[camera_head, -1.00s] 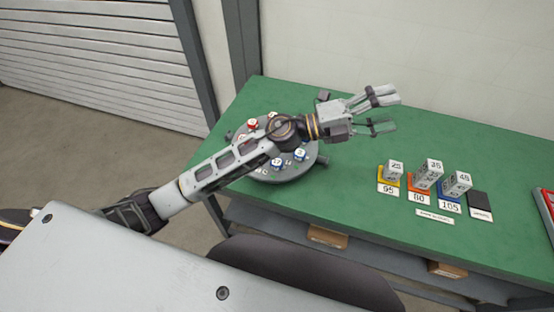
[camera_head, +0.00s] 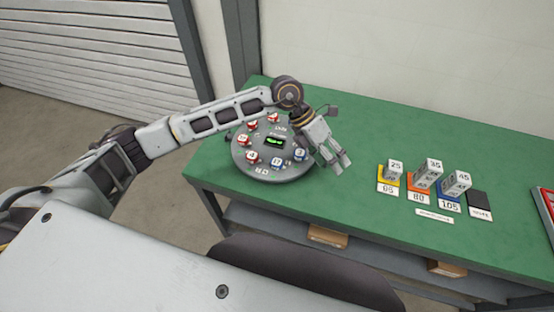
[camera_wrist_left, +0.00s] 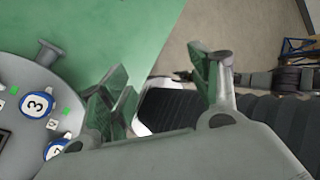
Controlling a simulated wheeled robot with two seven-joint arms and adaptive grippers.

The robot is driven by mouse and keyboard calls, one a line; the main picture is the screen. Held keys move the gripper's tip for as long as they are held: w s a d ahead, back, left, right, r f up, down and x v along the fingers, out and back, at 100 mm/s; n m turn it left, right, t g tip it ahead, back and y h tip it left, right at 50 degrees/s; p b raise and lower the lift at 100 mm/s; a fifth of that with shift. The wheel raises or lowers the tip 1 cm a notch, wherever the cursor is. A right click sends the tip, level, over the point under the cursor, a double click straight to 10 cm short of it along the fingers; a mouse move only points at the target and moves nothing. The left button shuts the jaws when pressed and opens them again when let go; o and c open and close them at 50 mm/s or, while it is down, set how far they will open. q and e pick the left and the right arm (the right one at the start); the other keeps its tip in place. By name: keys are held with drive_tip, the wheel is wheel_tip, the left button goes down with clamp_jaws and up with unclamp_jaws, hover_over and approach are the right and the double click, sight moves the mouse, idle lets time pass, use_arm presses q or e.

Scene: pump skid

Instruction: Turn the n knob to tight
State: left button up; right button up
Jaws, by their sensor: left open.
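A round grey panel (camera_head: 245,168) with several red and blue knobs and a small green-lit display (camera_head: 275,141) lies on the left part of the green table. Which knob is the n knob cannot be read. A blue knob (camera_head: 300,154) marked 3 sits at the panel's right side. It also shows in the left wrist view (camera_wrist_left: 37,104), with part of another blue knob (camera_wrist_left: 56,149) below it. My left gripper (camera_head: 342,166) is open and empty, pointing down just right of the panel. In the left wrist view its fingers (camera_wrist_left: 160,90) stand apart. My right gripper is not in view.
On the green table (camera_head: 400,140), numbered grey blocks (camera_head: 433,168) stand on yellow, orange and blue cards to the right, beside a dark card (camera_head: 478,200). A red-edged item (camera_head: 547,200) lies at the far right. The table between panel and cards is clear.

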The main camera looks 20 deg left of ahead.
use_arm(q)
drive_tip(key=w+a+f+y, duration=0.2)
drive_tip(key=w+a+y, duration=0.2)
drive_tip(key=a, duration=0.5)
drive_tip(key=r+t+y, duration=0.1)
drive_tip(key=y, duration=0.3)
hover_over(277, 161)
drive_tip(key=shift+n, duration=0.4)
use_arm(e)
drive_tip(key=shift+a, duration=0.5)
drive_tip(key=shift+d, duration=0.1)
use_arm(q)
wheel_tip(277, 161, down, 12)
drive_tip(key=p, duration=0.2)
drive_tip(key=shift+p, duration=0.4)
drive_tip(key=shift+f, duration=0.9)
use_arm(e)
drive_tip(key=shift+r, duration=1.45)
use_arm(q)
drive_tip(key=shift+c, duration=0.2)
drive_tip(key=c, duration=1)
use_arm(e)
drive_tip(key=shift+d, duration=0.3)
